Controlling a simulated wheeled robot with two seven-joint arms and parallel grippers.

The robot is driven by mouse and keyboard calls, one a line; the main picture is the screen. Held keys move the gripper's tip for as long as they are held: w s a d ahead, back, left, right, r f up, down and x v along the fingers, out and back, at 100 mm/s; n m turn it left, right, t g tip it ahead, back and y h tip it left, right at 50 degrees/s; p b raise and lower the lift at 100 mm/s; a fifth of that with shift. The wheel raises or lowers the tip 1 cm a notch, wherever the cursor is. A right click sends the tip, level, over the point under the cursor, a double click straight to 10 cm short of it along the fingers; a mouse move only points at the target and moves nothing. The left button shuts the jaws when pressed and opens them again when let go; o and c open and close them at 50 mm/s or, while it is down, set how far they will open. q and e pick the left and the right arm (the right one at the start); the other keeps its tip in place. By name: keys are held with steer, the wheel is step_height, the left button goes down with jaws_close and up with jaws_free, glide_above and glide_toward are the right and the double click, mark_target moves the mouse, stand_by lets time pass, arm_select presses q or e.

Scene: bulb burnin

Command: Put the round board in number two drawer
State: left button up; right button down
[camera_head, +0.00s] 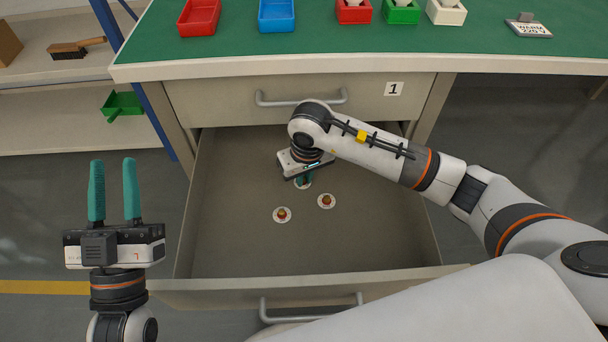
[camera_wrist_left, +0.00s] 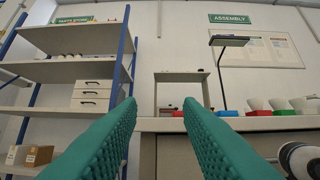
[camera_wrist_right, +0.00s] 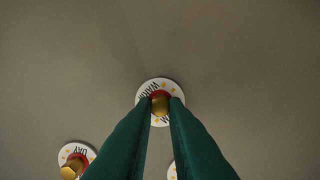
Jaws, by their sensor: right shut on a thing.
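The open drawer (camera_head: 235,255) is pulled out below the drawer labelled 1 (camera_head: 225,103); no number shows on its own front. My right gripper (camera_head: 304,180) reaches down into it. In the right wrist view it (camera_wrist_right: 160,102) is shut on the gold and red middle of a white round board (camera_wrist_right: 158,121) lettered WARM. Whether that board touches the drawer floor is unclear. Two similar boards, one at the left (camera_head: 282,215) and one at the right (camera_head: 327,201), lie flat nearby; one reads DAY (camera_wrist_right: 84,150). My left gripper (camera_head: 113,165) is open, empty and upright left of the drawer.
Much of the drawer floor is bare.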

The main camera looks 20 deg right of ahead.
mark_target(306, 186)
arm_select(q)
steer(key=shift+s+r, duration=0.1)
steer(key=shift+r, duration=0.05)
arm_select(e)
steer(key=shift+f, duration=0.1)
steer(key=c, duration=1.5)
jaws_free()
arm_select(q)
steer(key=shift+s+r, duration=0.1)
arm_select(e)
steer(key=shift+o, duration=0.2)
